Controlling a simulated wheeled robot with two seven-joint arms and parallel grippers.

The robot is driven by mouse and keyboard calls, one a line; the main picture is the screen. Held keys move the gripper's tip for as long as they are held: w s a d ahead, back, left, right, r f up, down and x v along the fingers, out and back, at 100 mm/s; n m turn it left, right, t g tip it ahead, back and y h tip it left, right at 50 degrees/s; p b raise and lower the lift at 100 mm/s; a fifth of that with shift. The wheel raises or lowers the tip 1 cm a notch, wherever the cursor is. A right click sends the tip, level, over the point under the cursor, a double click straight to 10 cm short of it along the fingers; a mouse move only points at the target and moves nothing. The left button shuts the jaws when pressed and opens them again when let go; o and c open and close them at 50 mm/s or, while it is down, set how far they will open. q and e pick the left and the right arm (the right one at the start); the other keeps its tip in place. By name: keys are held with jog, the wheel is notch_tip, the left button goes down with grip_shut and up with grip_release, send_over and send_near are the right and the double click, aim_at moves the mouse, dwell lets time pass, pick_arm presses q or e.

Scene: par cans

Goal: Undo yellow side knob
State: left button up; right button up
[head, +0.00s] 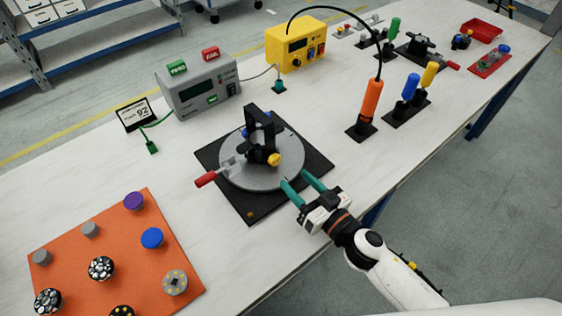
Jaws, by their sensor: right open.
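The yellow side knob (274,160) sits on the right side of a black yoke fixture (259,128). The fixture stands on a round grey turntable (284,178) over a black square mat (211,152). A blue knob shows partly behind the yoke. A clamp with a red handle (206,180) is at the turntable's left edge. My right gripper (301,178) has teal fingers, open and empty. Its fingertips are at the turntable's near right edge, a little below and right of the yellow knob, apart from it. My left gripper is not in view.
An orange mat (70,233) with several round parts lies at the front left. A grey tester (199,88) and a yellow box (296,47) stand behind. An orange screwdriver (371,98) hangs on a cable at right, near blue and yellow handled tools. The near table edge is bare.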

aim_at(277, 162)
jog(key=x, duration=0.5)
jog(key=shift+p+x, duration=0.3)
jog(key=shift+x, duration=0.6)
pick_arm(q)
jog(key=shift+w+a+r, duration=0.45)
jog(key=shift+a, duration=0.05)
pick_arm(e)
jog(key=shift+s, duration=0.1)
jog(key=c, duration=1)
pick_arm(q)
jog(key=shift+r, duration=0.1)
